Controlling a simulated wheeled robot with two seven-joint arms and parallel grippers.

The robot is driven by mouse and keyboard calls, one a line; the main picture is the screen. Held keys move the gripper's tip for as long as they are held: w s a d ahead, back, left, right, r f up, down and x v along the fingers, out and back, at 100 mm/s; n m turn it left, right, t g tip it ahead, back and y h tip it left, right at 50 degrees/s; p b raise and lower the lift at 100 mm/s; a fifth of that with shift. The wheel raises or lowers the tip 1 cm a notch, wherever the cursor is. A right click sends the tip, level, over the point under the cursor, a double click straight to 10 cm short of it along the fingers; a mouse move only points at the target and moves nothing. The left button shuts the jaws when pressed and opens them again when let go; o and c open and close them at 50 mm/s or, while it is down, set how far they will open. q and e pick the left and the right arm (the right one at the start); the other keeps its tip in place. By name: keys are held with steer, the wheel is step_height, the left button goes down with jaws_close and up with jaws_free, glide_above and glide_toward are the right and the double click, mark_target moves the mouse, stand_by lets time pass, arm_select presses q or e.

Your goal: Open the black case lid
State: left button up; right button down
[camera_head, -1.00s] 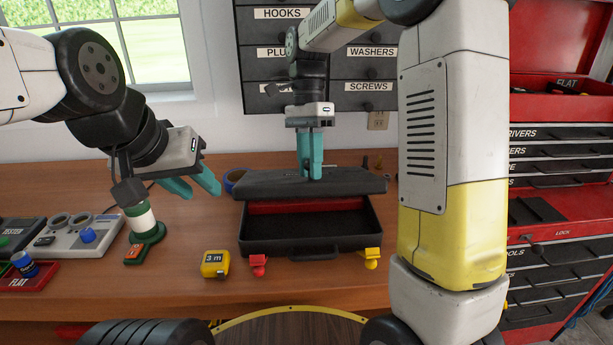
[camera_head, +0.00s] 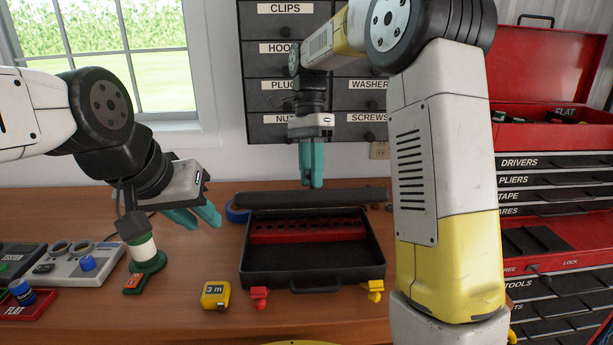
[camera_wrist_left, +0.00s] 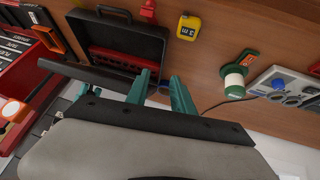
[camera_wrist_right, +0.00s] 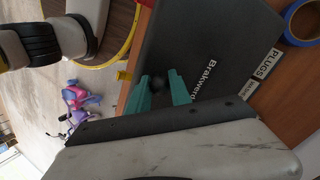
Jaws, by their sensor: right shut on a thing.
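The black case (camera_head: 312,275) sits open on the wooden bench, its handle towards me; the left wrist view also shows it (camera_wrist_left: 118,45). Its lid (camera_head: 300,197) is raised and seen nearly edge-on behind the tray. The lid's outer face with lettering fills much of the right wrist view (camera_wrist_right: 205,45).
A green-and-white spool (camera_head: 143,255), a yellow tape measure (camera_head: 215,295) and red (camera_head: 259,298) and yellow (camera_head: 374,290) pieces stand around the case. Blue tape (camera_head: 237,214) lies behind-left. A grey device (camera_head: 78,262) is at left. A red tool chest (camera_head: 545,150) stands right.

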arm_select(q)
steer(key=shift+f, duration=0.2)
steer(key=c, duration=0.3)
steer(key=f+n+g, duration=0.1)
steer(key=d+f+n+g+h, duration=0.1)
steer(key=f+n+g, duration=0.1)
steer(key=d+f+n+g+h, duration=0.1)
steer(key=f, duration=0.1)
steer(key=shift+d+n, duration=0.25)
steer(key=shift+n, duration=0.05)
jaws_close()
steer(key=n+h, duration=1.6)
steer(key=n, duration=0.7)
glide_toward(309, 191)
step_height(309, 191, down, 6)
steer(key=a, duration=0.3)
steer(key=x, duration=1)
steer(key=shift+d+t, duration=0.15)
steer(key=shift+t, duration=0.15)
